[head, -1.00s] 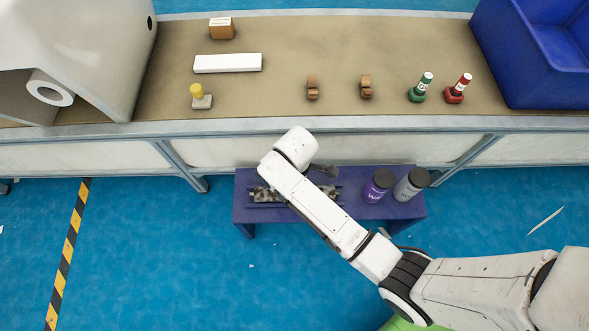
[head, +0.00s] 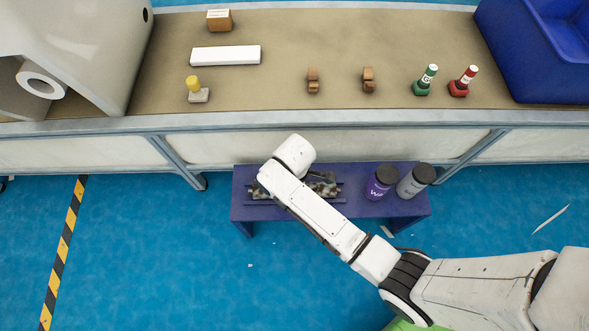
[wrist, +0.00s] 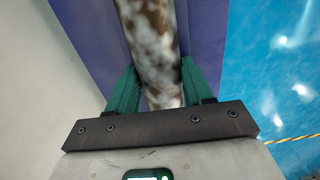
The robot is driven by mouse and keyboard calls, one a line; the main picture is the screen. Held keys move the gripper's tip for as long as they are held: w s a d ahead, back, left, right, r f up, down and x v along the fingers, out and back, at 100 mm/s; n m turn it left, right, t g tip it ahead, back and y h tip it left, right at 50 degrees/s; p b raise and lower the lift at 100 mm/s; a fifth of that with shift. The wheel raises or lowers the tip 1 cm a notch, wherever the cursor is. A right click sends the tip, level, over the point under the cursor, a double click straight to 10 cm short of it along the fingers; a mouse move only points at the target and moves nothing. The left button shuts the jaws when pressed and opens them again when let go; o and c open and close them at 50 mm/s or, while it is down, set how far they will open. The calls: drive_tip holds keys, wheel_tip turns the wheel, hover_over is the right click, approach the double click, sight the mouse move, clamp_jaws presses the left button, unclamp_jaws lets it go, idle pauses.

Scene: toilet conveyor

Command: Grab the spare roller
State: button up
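The spare roller, mottled brown and white (head: 326,189), lies lengthwise in a holder on the low purple bench (head: 405,206). My forearm and wrist cover its middle in the head view. In the wrist view the roller (wrist: 152,45) runs from the top edge down between the two green fingers of my gripper (wrist: 158,80). One finger stands on each side of it. The fingers are apart, with a narrow gap showing at the left finger; contact at the right finger is unclear. The roller's near end is hidden by the gripper body.
A purple-labelled jar (head: 381,181) and a grey jar (head: 415,181) stand on the bench's right end. The conveyor (head: 300,123) runs close behind the bench, carrying stamps and small blocks. The blue floor (head: 150,270) in front is clear.

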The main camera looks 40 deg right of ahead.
clamp_jaws()
idle(0.4)
